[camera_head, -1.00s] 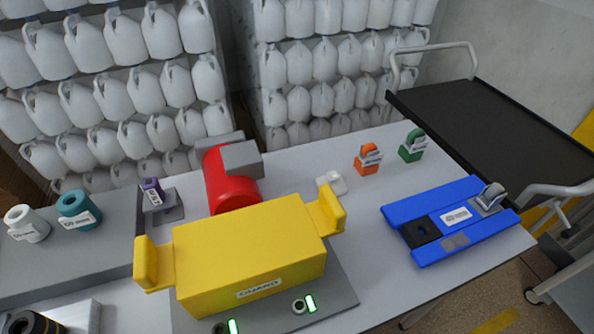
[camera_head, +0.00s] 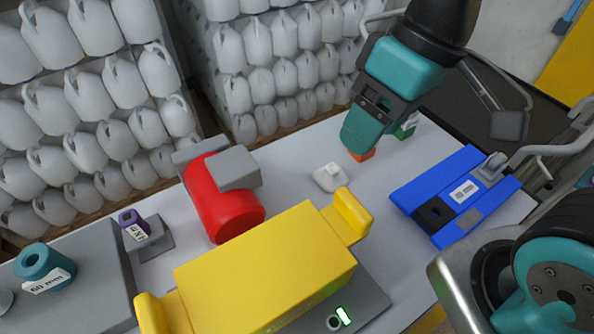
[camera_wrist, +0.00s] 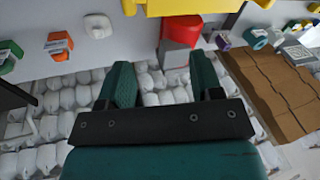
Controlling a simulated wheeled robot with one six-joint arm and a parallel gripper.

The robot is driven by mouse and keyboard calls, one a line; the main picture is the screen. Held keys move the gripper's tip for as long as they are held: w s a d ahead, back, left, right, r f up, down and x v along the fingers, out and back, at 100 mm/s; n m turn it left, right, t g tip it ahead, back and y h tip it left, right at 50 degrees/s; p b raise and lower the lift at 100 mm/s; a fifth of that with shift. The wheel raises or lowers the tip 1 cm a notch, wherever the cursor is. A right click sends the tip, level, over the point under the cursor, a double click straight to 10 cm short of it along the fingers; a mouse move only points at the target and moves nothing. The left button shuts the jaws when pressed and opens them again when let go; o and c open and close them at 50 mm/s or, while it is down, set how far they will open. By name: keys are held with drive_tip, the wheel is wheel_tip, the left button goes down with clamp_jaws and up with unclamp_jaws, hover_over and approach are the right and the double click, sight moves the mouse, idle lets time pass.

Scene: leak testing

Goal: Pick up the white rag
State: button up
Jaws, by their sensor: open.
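The white rag (camera_head: 329,177) is a small folded white bundle lying on the light grey table, between the red cylinder and the orange tool. It also shows at the upper left of the wrist view (camera_wrist: 97,26). My gripper (camera_head: 361,140) hangs above the table's back edge, up and right of the rag in the head view, and hides most of the orange tool. In the wrist view my gripper (camera_wrist: 165,78) shows two teal fingers spread apart with nothing between them. The rag lies beyond the left finger, apart from it.
The red cylinder (camera_head: 225,205) and yellow guard box (camera_head: 265,270) stand left of and in front of the rag. A blue fixture (camera_head: 455,195) lies to the right. The orange tool (camera_wrist: 59,42) stands beside the rag. White jugs (camera_head: 245,90) are stacked behind the table.

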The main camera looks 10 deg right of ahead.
drive_tip(key=w+d+f+m+h+b, duration=0.35)
drive_tip(key=w+f+b, duration=0.25)
drive_tip(key=w+f, duration=0.7)
drive_tip(key=p, duration=0.1)
hover_over(334, 169)
drive_tip(key=shift+n, duration=0.25)
wheel_tip(334, 169, down, 9)
drive_tip(key=shift+d+f, duration=0.1)
drive_tip(key=shift+f+p, duration=0.6)
drive_tip(key=shift+f, duration=2.55)
drive_tip(key=c, duration=1)
